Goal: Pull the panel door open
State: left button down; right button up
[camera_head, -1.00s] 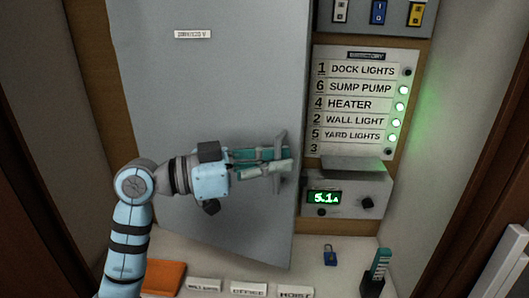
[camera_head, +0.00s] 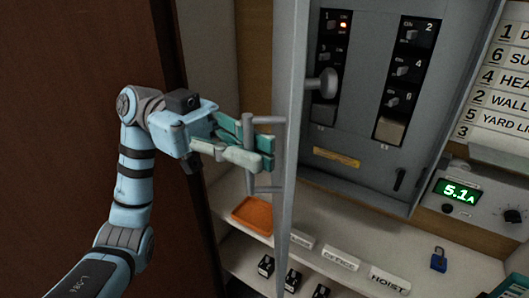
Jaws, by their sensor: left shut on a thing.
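The grey panel door (camera_head: 290,110) stands swung open, seen nearly edge-on, to the left of the panel (camera_head: 375,150). The panel's inside shows two columns of numbered black breakers, with an orange light lit near number 1. My left gripper (camera_head: 255,148) is shut on the door's vertical bar handle (camera_head: 249,160), on the door's left-facing side. A round grey knob (camera_head: 328,79) shows on the door's other side. My right gripper is not in view.
A directory board (camera_head: 500,85) and a meter reading 5.1 A (camera_head: 459,191) are at the right. On the shelf below are an orange tray (camera_head: 254,215), labels such as HOIST (camera_head: 389,281), small black blocks (camera_head: 293,281) and a blue padlock (camera_head: 439,259).

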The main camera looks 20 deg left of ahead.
pick_arm(q)
jog(key=shift+s+a+f, duration=0.1)
jog(key=shift+a+f, duration=0.05)
jog(key=shift+a, duration=0.45)
jog(key=c, duration=2)
grip_release()
jog(key=shift+o, duration=0.2)
